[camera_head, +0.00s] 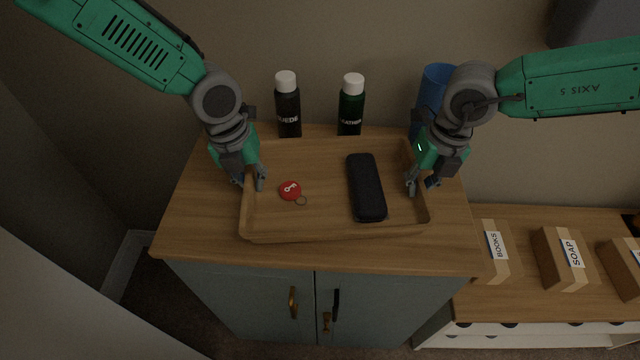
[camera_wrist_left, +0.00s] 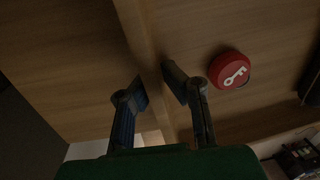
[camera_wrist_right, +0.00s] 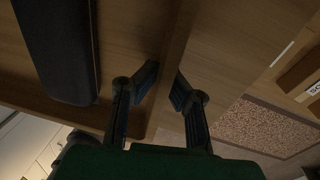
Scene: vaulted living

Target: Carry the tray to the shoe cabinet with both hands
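The wooden tray (camera_head: 335,234) appears to rest level on the brown wooden top of a cabinet (camera_head: 190,225) with grey-blue doors. A red key tag (camera_head: 290,190) with a ring and a black case (camera_head: 366,188) lie in the tray. My left gripper (camera_head: 249,180) is shut on the tray's left wall, one finger on each side; the wall also shows in the left wrist view (camera_wrist_left: 143,35). My right gripper (camera_head: 421,185) is shut on the right wall, which passes between its fingers in the right wrist view (camera_wrist_right: 181,40).
A suede bottle (camera_head: 288,108), a leather bottle (camera_head: 351,106) and a blue cup (camera_head: 432,95) stand behind the tray. The cabinet top is bare left and in front of the tray.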

